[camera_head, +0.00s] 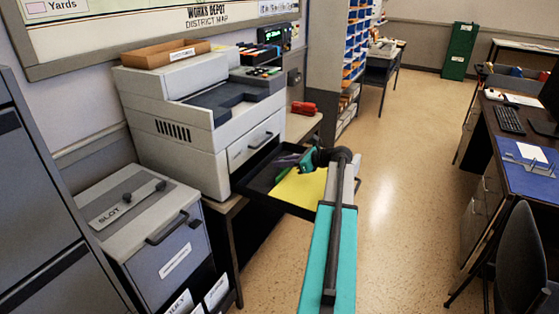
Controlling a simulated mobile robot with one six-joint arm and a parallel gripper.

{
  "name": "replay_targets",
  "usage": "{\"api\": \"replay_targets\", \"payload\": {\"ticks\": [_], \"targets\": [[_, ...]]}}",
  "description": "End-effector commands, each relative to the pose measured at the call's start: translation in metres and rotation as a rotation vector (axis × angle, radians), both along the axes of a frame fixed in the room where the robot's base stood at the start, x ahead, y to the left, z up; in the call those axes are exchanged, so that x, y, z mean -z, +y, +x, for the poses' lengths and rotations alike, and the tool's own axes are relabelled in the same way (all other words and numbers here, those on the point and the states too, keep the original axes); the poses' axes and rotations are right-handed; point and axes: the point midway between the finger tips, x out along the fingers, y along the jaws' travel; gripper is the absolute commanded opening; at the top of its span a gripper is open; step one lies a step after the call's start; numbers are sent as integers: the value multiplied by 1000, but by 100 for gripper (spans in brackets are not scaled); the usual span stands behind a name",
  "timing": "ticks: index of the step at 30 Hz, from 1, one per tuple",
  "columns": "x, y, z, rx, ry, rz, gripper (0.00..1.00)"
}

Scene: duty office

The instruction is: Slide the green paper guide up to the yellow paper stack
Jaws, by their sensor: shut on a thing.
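The yellow paper stack (301,189) lies flat in the dark pulled-out paper tray (247,183) of the grey copier. My arm reaches in from the lower right, and my gripper (305,162) is over the back right part of the tray. The guide is behind the yellow stack; my gripper and arm hide part of both. I cannot tell exactly how wide the gap between guide and stack is.
The copier (205,125) stands behind the tray, with a red stapler-like object (304,108) beside it. A grey cabinet labelled SLOT (135,205) is at the left. A desk (490,150) and chair (518,255) are at the right. The floor between is clear.

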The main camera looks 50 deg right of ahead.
Motion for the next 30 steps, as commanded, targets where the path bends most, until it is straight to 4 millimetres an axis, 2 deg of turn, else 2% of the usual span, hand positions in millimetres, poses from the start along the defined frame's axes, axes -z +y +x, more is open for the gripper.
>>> {"api": "replay_targets", "payload": {"ticks": [5,6,9,22,30], "targets": [[0,0,0,1,1,-1,0],[0,0,0,1,1,-1,21],[0,0,0,1,1,-1,34],[-2,-1,-4,1,0,0,34],[-11,-7,-29,3,0,0,34]]}}
